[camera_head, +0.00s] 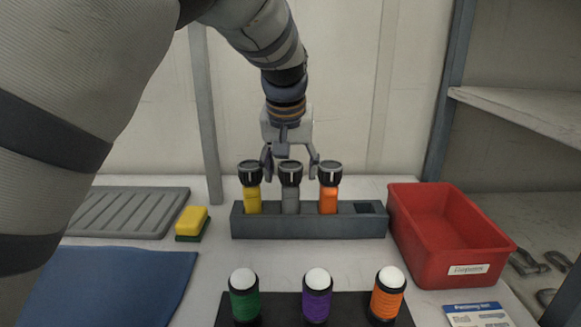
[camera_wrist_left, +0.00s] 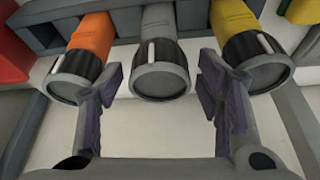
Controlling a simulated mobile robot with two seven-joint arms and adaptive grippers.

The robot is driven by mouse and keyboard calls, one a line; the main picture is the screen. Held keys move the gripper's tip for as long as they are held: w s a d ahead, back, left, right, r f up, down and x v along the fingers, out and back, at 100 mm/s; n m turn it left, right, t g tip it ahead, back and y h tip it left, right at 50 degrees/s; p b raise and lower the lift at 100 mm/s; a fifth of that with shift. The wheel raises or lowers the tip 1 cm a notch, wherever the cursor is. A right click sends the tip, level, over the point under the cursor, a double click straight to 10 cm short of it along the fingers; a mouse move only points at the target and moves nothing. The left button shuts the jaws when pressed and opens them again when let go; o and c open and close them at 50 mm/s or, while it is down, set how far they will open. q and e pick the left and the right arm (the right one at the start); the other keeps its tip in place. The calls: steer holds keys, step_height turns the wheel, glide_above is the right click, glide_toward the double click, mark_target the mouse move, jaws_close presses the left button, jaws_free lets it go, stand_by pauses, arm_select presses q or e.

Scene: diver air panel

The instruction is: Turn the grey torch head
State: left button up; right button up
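Three torches stand upright in a grey rack (camera_head: 300,225), each with a dark ribbed head. The grey torch (camera_head: 290,198) is in the middle, between the yellow torch (camera_head: 252,198) and the orange torch (camera_head: 328,198). My left gripper (camera_head: 290,168) is open above the rack, its fingers spread to either side of the grey torch head. In the left wrist view, the grey torch head (camera_wrist_left: 160,72) lies between and beyond the open fingertips (camera_wrist_left: 163,85), with a gap on both sides. The fingertips overlap the neighbouring heads in that view; contact cannot be told. My right gripper is not in view.
The rack's right slot (camera_head: 370,208) is empty. A red bin (camera_head: 450,255) stands at the right. A yellow sponge (camera_head: 192,221), a ribbed tray (camera_head: 120,213) and a blue mat (camera_head: 110,285) lie left. Green, purple and orange white-topped items (camera_head: 317,297) stand in front on a black base.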

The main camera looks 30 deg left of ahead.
arm_select(q)
steer(key=v, duration=1.2)
